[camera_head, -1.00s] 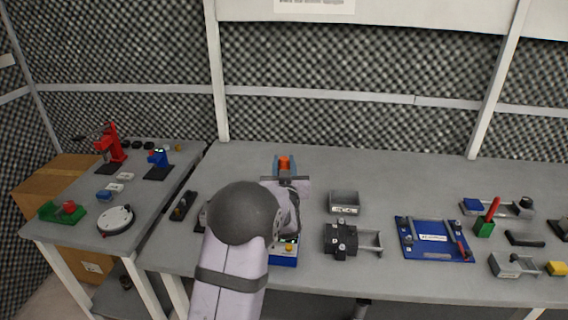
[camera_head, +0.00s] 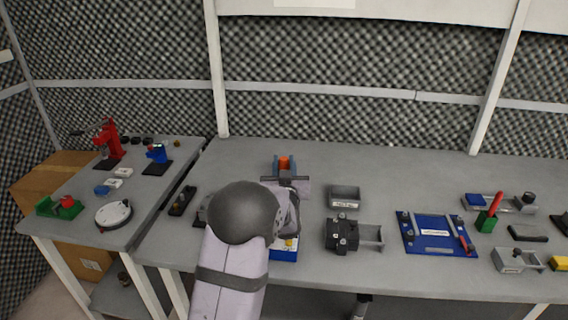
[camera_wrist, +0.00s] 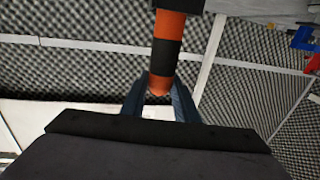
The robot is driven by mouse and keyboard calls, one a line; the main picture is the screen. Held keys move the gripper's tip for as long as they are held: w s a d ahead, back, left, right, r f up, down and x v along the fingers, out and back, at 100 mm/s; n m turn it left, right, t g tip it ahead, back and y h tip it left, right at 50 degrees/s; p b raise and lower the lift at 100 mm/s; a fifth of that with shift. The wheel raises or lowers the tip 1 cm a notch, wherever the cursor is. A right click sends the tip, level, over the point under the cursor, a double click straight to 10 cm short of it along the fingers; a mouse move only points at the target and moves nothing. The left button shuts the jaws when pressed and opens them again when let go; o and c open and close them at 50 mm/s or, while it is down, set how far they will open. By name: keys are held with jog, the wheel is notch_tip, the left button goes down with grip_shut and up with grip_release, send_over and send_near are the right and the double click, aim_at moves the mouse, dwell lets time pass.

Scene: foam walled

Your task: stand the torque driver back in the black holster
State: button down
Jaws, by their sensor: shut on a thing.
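The torque driver, with orange and black bands (camera_wrist: 166,50), stands between the two blue-grey fingers of my gripper (camera_wrist: 158,100) in the wrist view. My gripper is shut on it. In the head view, its orange end (camera_head: 284,162) shows between the fingertips, above the bench and behind my wrist. A dark part at the top edge of the wrist view meets the driver's far end; I cannot tell whether it belongs to the driver or the holster. I cannot pick out the black holster for certain in the head view; my arm hides part of the bench.
A blue box (camera_head: 284,249) is partly behind my arm. The bench behind the bin is clear.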

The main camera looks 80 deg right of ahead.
jog(key=shift+f+b, duration=0.3)
jog(key=c, duration=1.3)
grip_release()
jog(key=shift+f, duration=0.15)
jog(key=s+a+b, duration=0.1)
jog(key=a, duration=0.6)
jog(key=shift+b, duration=0.4)
jog(key=shift+s+a, duration=0.1)
